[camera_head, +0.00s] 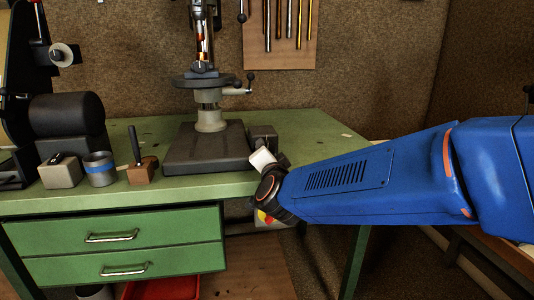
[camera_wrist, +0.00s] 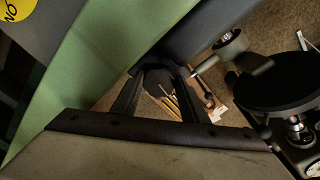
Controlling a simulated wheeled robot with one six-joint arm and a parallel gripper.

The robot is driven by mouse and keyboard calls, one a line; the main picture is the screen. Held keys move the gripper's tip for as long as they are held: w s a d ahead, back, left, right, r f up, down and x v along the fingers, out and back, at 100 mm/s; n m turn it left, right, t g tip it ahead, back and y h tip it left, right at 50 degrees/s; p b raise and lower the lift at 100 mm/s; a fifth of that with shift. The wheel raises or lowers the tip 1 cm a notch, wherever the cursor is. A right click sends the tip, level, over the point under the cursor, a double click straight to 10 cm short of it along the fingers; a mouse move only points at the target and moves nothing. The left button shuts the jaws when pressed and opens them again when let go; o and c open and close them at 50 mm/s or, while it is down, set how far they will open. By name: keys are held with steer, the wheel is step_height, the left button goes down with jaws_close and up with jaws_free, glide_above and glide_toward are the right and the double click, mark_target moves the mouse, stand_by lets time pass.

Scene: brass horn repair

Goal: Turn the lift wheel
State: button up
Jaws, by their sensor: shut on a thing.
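In the wrist view my gripper (camera_wrist: 158,80) has its two dark fingers closing in around a dark rounded part, which appears to be the lift wheel (camera_wrist: 156,70). Only a small piece of the wheel shows between the fingertips, so its rim and turn angle cannot be told. In the head view my blue arm reaches in from the right to the bench edge beside the drill press (camera_head: 210,118). The fingers and their hold are not clear there. The press's round table (camera_head: 205,80) stands above and to the left; it also shows in the wrist view (camera_wrist: 283,82).
The press's dark base (camera_head: 205,148) stands on the green bench (camera_head: 320,130). A grey block (camera_head: 60,172), a metal cup (camera_head: 99,168) and a wooden-based tool (camera_head: 143,170) stand at left. Tools hang on a wall board (camera_head: 280,50). The bench's right end is mostly clear.

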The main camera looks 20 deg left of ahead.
steer(key=shift+m, duration=0.6)
steer(key=o, duration=1.1)
steer(key=shift+c, duration=0.2)
